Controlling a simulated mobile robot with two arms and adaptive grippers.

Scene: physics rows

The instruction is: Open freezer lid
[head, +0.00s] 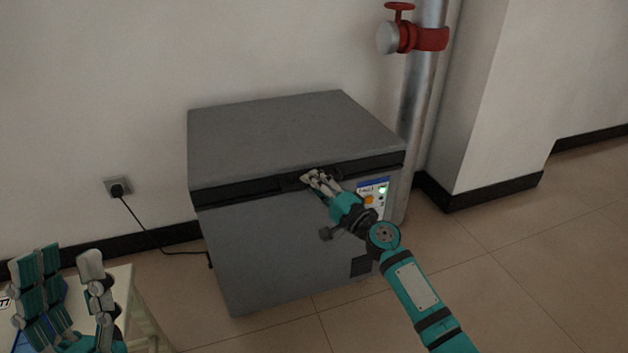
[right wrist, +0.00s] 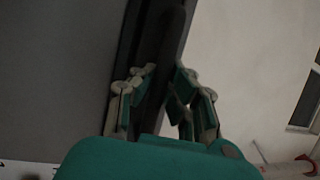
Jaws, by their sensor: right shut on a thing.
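The grey chest freezer (head: 275,250) stands against the wall, and its lid (head: 285,135) lies shut on top. A black handle strip (head: 245,187) runs along the lid's front edge. My right gripper (head: 312,179) is at the middle of this strip, its fingers shut on the lid handle. In the right wrist view the fingers (right wrist: 155,95) stand on both sides of the dark handle bar (right wrist: 165,55). My left gripper (head: 72,285) is at the lower left, away from the freezer, with its fingers raised and spread apart, empty.
A metal pipe with a red valve (head: 415,38) stands behind the freezer's right side. A light table (head: 125,300) is at lower left. A cord runs to a wall socket (head: 118,187). The floor at right is clear.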

